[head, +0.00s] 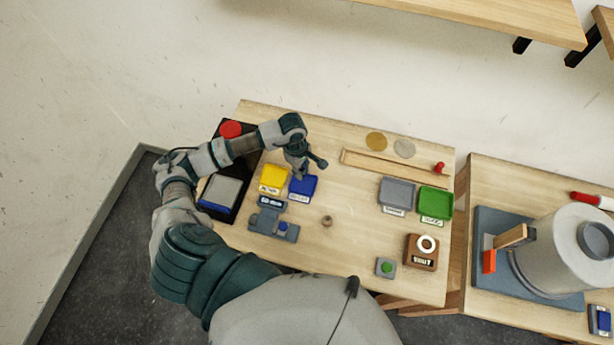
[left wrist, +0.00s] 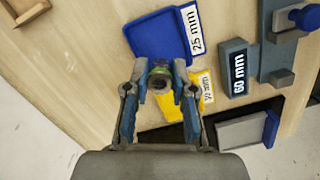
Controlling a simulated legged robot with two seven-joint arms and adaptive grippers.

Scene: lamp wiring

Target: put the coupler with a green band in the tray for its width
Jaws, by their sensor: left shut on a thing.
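My left gripper (head: 299,172) is shut on a small round coupler with a green band (left wrist: 160,78). In the left wrist view the coupler sits between the fingertips, seen from its end, above the near edges of two trays. The blue tray (left wrist: 153,38), labelled 25 mm, lies just beyond it; it also shows in the head view (head: 304,187). The yellow tray (left wrist: 185,108) lies beside it, its label partly unreadable; it also shows in the head view (head: 273,177). A grey tray (head: 397,191) and a green tray (head: 436,202) stand at the right. My right gripper is out of view.
A blue-grey gauge (head: 272,224) with a 60 mm plate (left wrist: 238,68) stands in front of the trays. A small brown ring-like part (head: 327,221) lies mid-table. A brown block (head: 421,252) and a green-button box (head: 386,267) stand front right. The table's middle is mostly clear.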

